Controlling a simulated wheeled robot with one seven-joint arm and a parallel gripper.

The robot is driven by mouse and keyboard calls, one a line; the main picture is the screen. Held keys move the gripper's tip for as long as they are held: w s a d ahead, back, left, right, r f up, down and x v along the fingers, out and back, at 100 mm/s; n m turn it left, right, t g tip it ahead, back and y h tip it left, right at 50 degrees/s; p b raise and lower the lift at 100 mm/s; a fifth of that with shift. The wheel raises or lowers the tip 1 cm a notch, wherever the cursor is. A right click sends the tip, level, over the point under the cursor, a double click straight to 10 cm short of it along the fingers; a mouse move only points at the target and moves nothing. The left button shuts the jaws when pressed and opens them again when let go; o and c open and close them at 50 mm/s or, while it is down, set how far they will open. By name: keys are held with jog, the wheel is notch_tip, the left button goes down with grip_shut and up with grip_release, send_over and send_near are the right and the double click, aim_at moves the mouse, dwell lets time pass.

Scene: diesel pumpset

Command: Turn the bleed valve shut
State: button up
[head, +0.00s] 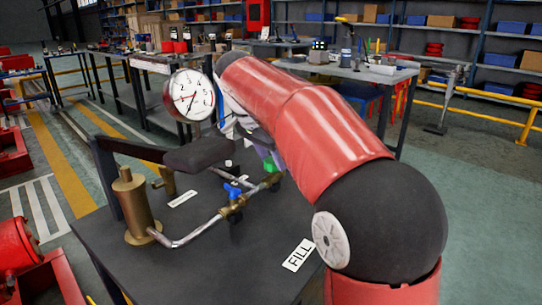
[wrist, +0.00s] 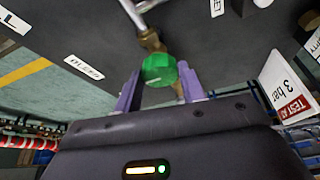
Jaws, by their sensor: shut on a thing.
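The bleed valve has a round green knob (wrist: 159,70) on a brass body and pipe. It also shows in the head view (head: 270,164), partly hidden by my arm. My gripper (wrist: 160,74) has its two purple fingers on either side of the knob and is shut on it. In the head view, most of my gripper is hidden behind my red arm. A white BLEED label (wrist: 84,67) lies on the dark bench top to the left in the wrist view.
A blue-handled valve (head: 232,192) sits on the same pipe. A pressure gauge (head: 190,95) stands behind it, and a brass cylinder (head: 134,205) stands at left. A FILL label (head: 298,255) lies in front. A "TEST AT 3 bar" sign (wrist: 290,88) stands at right in the wrist view.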

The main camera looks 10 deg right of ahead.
dwell(0.4)
jog(key=o, duration=1)
jog(key=v, duration=0.7)
jog(key=shift+a+r, duration=0.15)
jog(key=shift+r, duration=0.2)
jog(key=shift+s, duration=0.1)
